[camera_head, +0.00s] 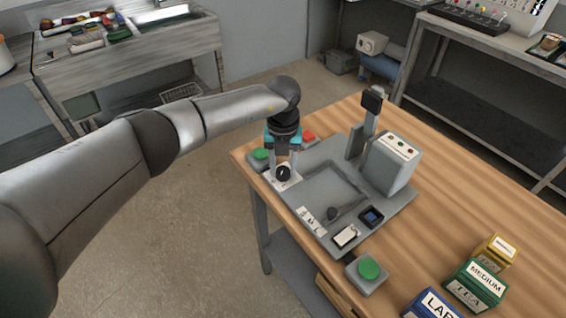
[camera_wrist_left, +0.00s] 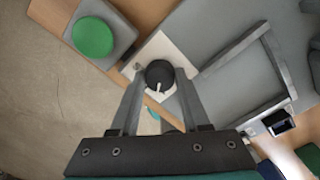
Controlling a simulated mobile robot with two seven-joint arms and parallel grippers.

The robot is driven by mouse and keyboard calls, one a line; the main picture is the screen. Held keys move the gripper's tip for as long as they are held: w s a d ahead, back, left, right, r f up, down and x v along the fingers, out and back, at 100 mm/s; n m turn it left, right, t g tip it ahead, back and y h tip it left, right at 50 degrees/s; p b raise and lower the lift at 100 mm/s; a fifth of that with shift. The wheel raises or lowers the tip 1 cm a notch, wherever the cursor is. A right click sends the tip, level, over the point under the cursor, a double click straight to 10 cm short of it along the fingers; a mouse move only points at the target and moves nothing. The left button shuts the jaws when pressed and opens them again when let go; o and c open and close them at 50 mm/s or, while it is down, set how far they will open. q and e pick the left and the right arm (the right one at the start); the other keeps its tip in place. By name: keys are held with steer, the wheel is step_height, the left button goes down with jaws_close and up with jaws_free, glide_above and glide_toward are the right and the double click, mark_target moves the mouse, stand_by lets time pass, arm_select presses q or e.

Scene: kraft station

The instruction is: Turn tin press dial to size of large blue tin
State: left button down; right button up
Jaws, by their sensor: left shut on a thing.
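The tin press (camera_head: 345,165) is a grey machine on the wooden table. Its black dial (camera_head: 283,173) sits on a white plate at the press's left corner; in the left wrist view the dial (camera_wrist_left: 159,74) shows a white pointer aimed toward the picture's bottom. My left gripper (camera_head: 284,170) points down over the dial, its fingers (camera_wrist_left: 160,85) on either side of it, shut on it. A blue tin (camera_head: 432,304) with a white label stands at the bottom edge, partly cut off. A green tin (camera_head: 476,286) labelled MEDIUM and a smaller yellow tin (camera_head: 496,252) stand beside it. My right gripper is not in view.
A green button (camera_head: 261,155) and a red button (camera_head: 309,136) flank my gripper at the table's left corner. Another green button (camera_head: 369,268) sits at the front edge. The table's right side is clear.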

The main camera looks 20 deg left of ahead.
mark_target(283, 170)
arm_select(q)
steer(key=n+p, duration=0.2)
steer(key=n, duration=0.2)
steer(key=shift+n, duration=0.3)
stand_by(0.3)
steer(key=shift+c, duration=1.9)
jaws_free()
step_height(283, 170, up, 15)
steer(key=shift+r+p, duration=0.15)
steer(key=shift+p, duration=0.3)
